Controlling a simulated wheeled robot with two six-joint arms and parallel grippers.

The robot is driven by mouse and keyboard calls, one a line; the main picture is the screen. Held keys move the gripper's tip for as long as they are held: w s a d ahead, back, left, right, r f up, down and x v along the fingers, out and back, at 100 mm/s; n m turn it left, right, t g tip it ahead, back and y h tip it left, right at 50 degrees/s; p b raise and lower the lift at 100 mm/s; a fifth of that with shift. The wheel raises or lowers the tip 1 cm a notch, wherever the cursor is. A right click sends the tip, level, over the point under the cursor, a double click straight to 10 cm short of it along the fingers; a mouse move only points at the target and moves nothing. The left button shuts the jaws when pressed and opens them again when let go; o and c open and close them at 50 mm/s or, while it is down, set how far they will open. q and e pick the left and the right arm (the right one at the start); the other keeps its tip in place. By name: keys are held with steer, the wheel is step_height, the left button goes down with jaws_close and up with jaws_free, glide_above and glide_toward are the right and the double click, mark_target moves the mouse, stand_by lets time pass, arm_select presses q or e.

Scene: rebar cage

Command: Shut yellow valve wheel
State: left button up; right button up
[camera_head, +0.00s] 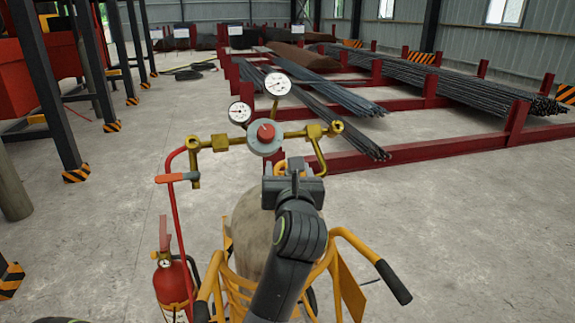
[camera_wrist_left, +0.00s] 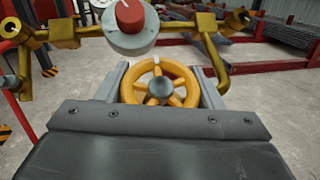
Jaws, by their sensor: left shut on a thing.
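The yellow valve wheel (camera_wrist_left: 161,88) shows in the left wrist view, a spoked ring with a grey hub and a white mark at the top of its rim. My left gripper (camera_wrist_left: 160,86) has one grey finger on each side of the wheel and is shut on it. In the head view my left gripper (camera_head: 287,168) is at the top of the gas cylinder (camera_head: 250,232), below the brass manifold, and it hides most of the wheel. My right gripper is not in view.
A regulator with a red knob (camera_head: 266,131) and two gauges (camera_head: 277,85) stands just beyond the gripper. A red-handled lever (camera_head: 177,177) and hose are at left. A yellow cart (camera_head: 340,270) surrounds the cylinder. A fire extinguisher (camera_head: 172,280) stands left. Rebar racks (camera_head: 400,150) lie behind.

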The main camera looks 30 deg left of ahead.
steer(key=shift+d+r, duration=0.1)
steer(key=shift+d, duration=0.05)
arm_select(q)
steer(key=o, duration=1)
steer(key=shift+c, duration=0.2)
steer(key=shift+d, duration=0.1)
